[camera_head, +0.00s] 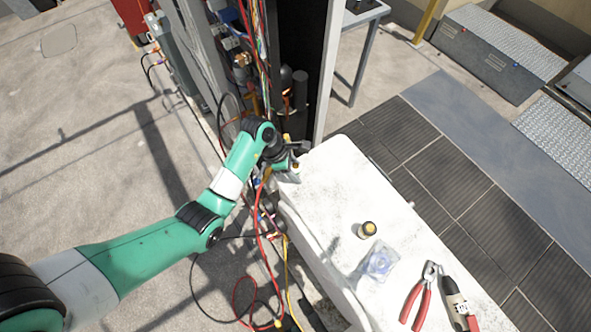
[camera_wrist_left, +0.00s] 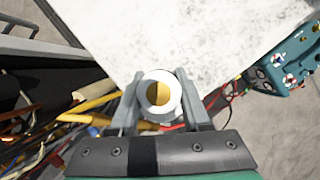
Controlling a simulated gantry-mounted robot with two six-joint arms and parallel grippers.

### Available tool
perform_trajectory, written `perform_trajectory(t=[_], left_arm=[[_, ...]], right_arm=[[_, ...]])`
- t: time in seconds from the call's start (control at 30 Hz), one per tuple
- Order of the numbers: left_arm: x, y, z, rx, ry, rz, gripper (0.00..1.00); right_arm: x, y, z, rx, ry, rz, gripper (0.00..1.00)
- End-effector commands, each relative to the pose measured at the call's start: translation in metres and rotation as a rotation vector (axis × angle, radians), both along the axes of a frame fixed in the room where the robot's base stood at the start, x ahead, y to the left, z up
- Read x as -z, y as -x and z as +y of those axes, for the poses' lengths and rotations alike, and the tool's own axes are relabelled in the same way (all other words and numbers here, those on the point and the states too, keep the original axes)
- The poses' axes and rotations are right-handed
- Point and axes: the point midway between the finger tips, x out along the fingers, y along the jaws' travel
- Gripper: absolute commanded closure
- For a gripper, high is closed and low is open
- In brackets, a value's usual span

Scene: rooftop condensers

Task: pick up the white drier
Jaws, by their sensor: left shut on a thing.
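My left gripper (camera_wrist_left: 158,84) is shut on the white drier (camera_wrist_left: 158,95). In the left wrist view the drier is seen end-on, a white round body with a brass-yellow centre, between the two grey fingers. In the head view my left gripper (camera_head: 291,160) is at the far left corner of the white worktop, beside the open cabinet. The drier is too small and covered there to make out clearly. My right gripper is not in view.
The white worktop (camera_head: 340,190) holds a small black-and-yellow round part (camera_head: 367,229), a clear bag (camera_head: 379,262), red-handled pliers (camera_head: 418,297) and another tool (camera_head: 459,302). Cables (camera_head: 262,255) hang left of it. A teal gauge device (camera_wrist_left: 288,65) shows in the left wrist view.

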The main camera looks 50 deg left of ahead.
Motion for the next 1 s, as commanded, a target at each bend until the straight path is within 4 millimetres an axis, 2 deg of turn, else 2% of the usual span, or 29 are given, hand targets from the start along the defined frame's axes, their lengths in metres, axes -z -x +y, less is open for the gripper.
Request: perform_trajectory(t=[0.37, 0.47, 0.6, 0.67, 0.83, 1.0], left_arm=[[-0.005, 0.000, 0.000, 0.001, 0.000, -0.002, 1.00], [-0.015, -0.001, 0.000, 0.001, 0.000, -0.002, 1.00], [-0.041, -0.001, 0.000, 0.000, 0.000, -0.003, 1.00], [-0.053, 0.011, -0.004, 0.000, 0.000, -0.003, 1.00], [-0.102, 0.049, -0.015, 0.001, 0.000, -0.005, 1.00], [-0.117, 0.096, -0.030, -0.001, 0.001, 0.001, 1.00]], right_arm=[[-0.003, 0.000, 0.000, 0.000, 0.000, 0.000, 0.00], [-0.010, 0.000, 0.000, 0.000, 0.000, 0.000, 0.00], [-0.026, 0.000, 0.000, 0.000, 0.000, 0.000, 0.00], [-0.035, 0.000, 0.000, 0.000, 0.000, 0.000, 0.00], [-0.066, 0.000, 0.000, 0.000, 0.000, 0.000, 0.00], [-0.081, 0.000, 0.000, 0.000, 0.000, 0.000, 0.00]])
